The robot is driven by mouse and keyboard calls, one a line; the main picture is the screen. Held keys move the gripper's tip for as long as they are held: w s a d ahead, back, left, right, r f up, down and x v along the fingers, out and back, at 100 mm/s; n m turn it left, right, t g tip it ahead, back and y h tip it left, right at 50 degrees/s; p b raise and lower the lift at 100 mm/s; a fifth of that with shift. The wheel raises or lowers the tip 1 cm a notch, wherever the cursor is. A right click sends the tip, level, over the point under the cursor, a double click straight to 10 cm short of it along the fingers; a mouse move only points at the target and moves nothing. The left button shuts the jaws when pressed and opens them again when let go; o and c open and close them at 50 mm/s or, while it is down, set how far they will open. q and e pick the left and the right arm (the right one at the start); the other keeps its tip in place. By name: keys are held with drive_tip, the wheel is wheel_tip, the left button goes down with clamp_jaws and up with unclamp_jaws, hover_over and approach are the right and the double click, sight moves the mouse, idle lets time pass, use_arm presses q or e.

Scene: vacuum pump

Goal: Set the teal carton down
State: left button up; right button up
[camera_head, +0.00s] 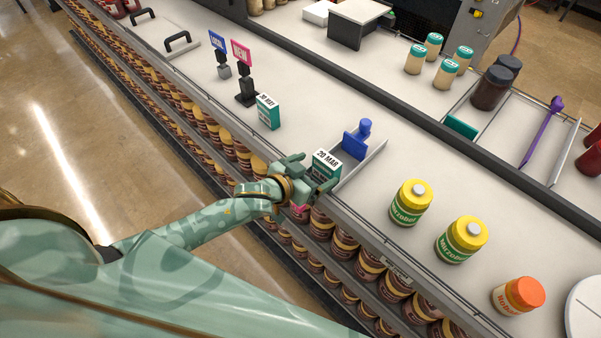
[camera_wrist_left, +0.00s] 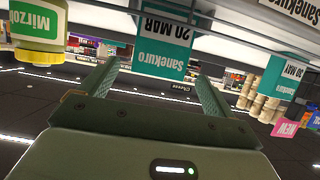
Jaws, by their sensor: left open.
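The teal carton marked 20 MAR (camera_head: 326,164) stands on the white counter near its front edge, beside a grey tray with a blue block. My left gripper (camera_head: 308,180) is at its front side, with the fingers spread. In the left wrist view, upside down, the carton (camera_wrist_left: 163,43) shows between and beyond the two open fingers (camera_wrist_left: 157,72). I cannot tell whether a finger touches it. A second teal carton, marked 30 MAY (camera_head: 268,112), stands further left on the counter; it also shows in the left wrist view (camera_wrist_left: 286,76). My right gripper is not in view.
The blue block (camera_head: 355,140) sits in the grey tray (camera_head: 373,150). Yellow-lidded jars (camera_head: 410,203) and an orange-lidded jar (camera_head: 518,296) stand to the right. Pink and blue sign stands (camera_head: 246,85) are at the left. Counter between the tray and the back rail is clear.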

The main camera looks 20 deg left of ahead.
use_arm(q)
drive_tip(key=v, duration=0.6)
drive_tip(key=shift+s+r, duration=0.15)
drive_tip(key=shift+r, duration=0.05)
drive_tip(key=s+a+f+g+y, duration=0.2)
drive_tip(key=s+f, duration=0.3)
drive_tip(key=f, duration=0.6)
drive_tip(key=s+a+f+g+y, duration=0.15)
drive_tip(key=s+f, duration=0.35)
drive_tip(key=f, duration=0.7)
drive_tip(key=s+a+f+g, duration=0.1)
drive_tip(key=s+f+g, duration=0.3)
drive_tip(key=s, duration=0.9)
drive_tip(key=s+a+f+g+y, duration=0.1)
drive_tip(key=s+f+g, duration=0.3)
drive_tip(key=s+f, duration=0.6)
drive_tip(key=s, duration=0.4)
drive_tip(key=shift+a+f, duration=0.2)
drive_tip(key=shift+s, duration=0.15)
